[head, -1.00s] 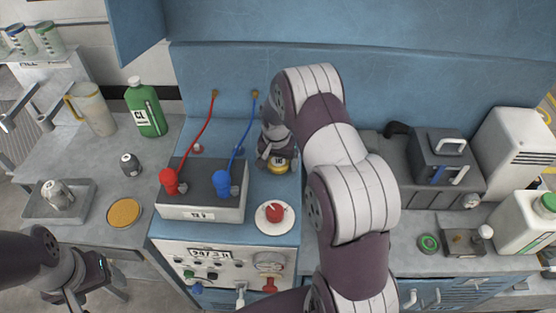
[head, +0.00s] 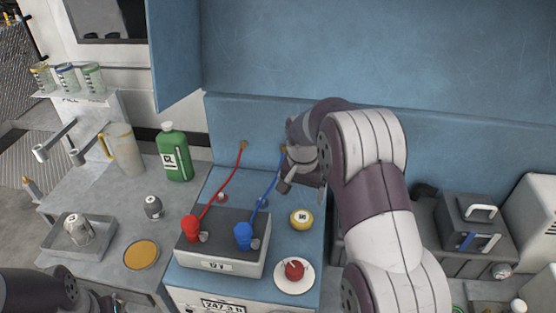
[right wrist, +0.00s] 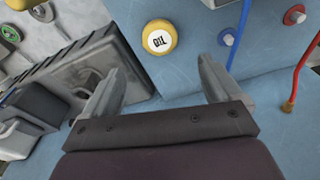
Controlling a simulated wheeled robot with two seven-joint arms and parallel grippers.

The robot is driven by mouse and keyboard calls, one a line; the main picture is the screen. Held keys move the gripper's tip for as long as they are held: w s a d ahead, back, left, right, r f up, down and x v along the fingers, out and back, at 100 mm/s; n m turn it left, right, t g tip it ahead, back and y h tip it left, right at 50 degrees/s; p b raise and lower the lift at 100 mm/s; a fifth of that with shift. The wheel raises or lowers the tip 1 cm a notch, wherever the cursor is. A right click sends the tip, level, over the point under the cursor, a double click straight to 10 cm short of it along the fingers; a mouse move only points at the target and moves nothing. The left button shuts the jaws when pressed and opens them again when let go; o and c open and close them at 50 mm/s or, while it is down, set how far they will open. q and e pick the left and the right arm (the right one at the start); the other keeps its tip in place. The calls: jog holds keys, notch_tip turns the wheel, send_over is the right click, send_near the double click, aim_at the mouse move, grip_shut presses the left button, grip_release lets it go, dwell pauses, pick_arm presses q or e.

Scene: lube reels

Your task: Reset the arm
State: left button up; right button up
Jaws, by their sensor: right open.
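My right arm reaches across the right of the head view, and its gripper (head: 288,182) hangs empty above the back of the blue counter, beside the blue hose (head: 268,190). In the right wrist view the two fingers of this gripper (right wrist: 159,65) stand wide apart with nothing between them. A round yellow-capped piece (head: 301,219) sits on the counter below the gripper, clear of it. It also shows in the right wrist view (right wrist: 159,37), beyond the fingers. My left arm is at the bottom left corner of the head view; its gripper (head: 105,303) is mostly cut off.
A grey box (head: 220,257) bears a red nozzle (head: 191,229) and a blue nozzle (head: 243,236), with hoses running to the back wall. A white plate (head: 294,286) holds a red knob. A green bottle (head: 174,153) and a jug (head: 124,150) stand left.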

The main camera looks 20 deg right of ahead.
jog(key=s+a+n, duration=0.4)
jog(key=s+a, duration=0.1)
jog(key=s, duration=0.4)
jog(key=s+a+n+y, duration=0.1)
jog(key=s+a+n, duration=0.3)
jog(key=s, duration=0.5)
jog(key=shift+s+a+n, duration=0.3)
jog(key=shift+a+n, duration=0.1)
jog(key=shift+a, duration=0.55)
jog(key=shift+r, duration=0.1)
